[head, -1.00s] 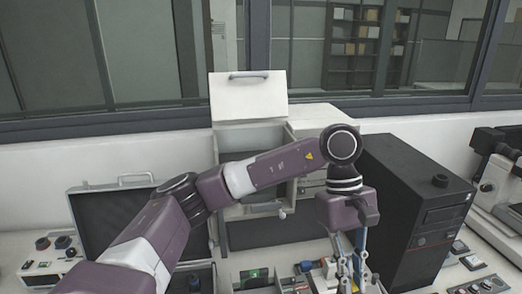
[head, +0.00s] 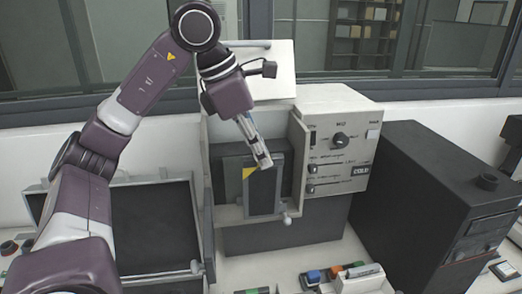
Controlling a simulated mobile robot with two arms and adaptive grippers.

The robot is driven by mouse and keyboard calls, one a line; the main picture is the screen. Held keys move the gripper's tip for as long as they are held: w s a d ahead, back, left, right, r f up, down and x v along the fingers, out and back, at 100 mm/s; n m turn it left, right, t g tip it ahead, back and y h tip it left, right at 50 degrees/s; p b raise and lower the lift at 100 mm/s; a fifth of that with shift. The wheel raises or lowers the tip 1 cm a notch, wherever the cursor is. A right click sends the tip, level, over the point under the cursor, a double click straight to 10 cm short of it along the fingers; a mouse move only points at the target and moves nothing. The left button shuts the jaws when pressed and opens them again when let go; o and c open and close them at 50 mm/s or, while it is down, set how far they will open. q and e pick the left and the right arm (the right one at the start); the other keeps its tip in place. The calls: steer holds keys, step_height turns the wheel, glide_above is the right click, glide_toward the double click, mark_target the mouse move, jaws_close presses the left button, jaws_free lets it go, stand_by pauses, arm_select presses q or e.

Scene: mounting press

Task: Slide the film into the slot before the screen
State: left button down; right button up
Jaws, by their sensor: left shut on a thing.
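My left gripper (head: 263,163) points down in front of the open press-like machine in the head view. It is shut on the top edge of the film (head: 263,196), a dark, upright rectangular sheet with a yellow mark by its upper left corner. The film hangs in front of the dark screen (head: 231,170) inside the machine's open front, within its light frame. I cannot tell whether its lower edge is in the slot, and the slot itself is not clearly visible. My right gripper is not in view.
The machine's white lid (head: 268,75) stands raised behind the gripper. A control panel (head: 340,145) with a knob and sliders is at its right. A black tower (head: 425,200) stands further right. An open dark case (head: 140,225) lies left. Small coloured parts (head: 335,273) lie in front.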

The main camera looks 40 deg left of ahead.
arm_select(q)
steer(key=shift+a+r, duration=0.1)
steer(key=shift+a, duration=0.15)
steer(key=w+a+p, duration=0.1)
steer(key=w+a, duration=0.4)
steer(key=a, duration=0.1)
steer(key=shift+f+p, duration=0.25)
steer(key=shift+p, duration=0.1)
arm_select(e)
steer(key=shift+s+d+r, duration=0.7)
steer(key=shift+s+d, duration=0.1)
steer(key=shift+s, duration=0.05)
arm_select(q)
steer(key=shift+a, duration=0.1)
